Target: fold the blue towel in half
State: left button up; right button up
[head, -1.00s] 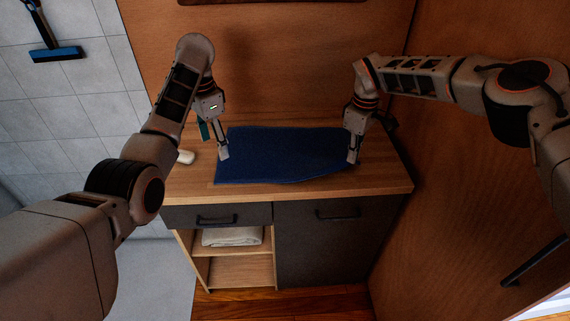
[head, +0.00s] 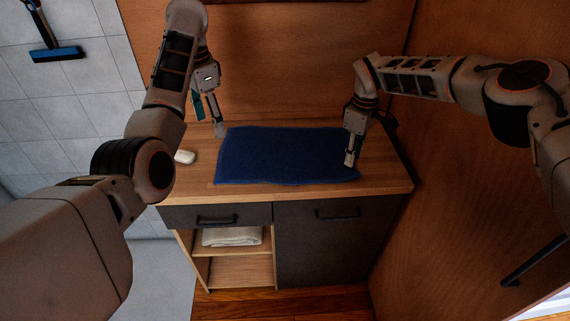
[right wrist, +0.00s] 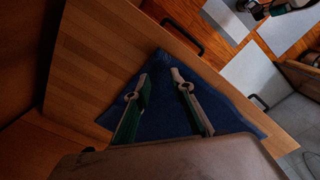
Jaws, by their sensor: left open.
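The blue towel (head: 285,158) lies spread flat on the wooden top of the cabinet. Its front edge is close to the counter's front edge. My left gripper (head: 216,128) is open and empty, raised by the towel's back left corner. My right gripper (head: 350,160) is over the towel's right end, pointing down. In the right wrist view, its two fingers (right wrist: 162,78) stand apart with the blue towel (right wrist: 165,118) showing between them, and nothing is visibly pinched. Whether its tips touch the cloth I cannot tell.
A small white object (head: 185,157) lies on the counter (head: 200,178) left of the towel. A folded white towel (head: 232,236) sits on the shelf below. Wooden walls (head: 300,70) close off the back and right side.

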jog(key=o, duration=1.3)
jog(key=shift+c, duration=0.2)
jog(key=shift+r, duration=2.75)
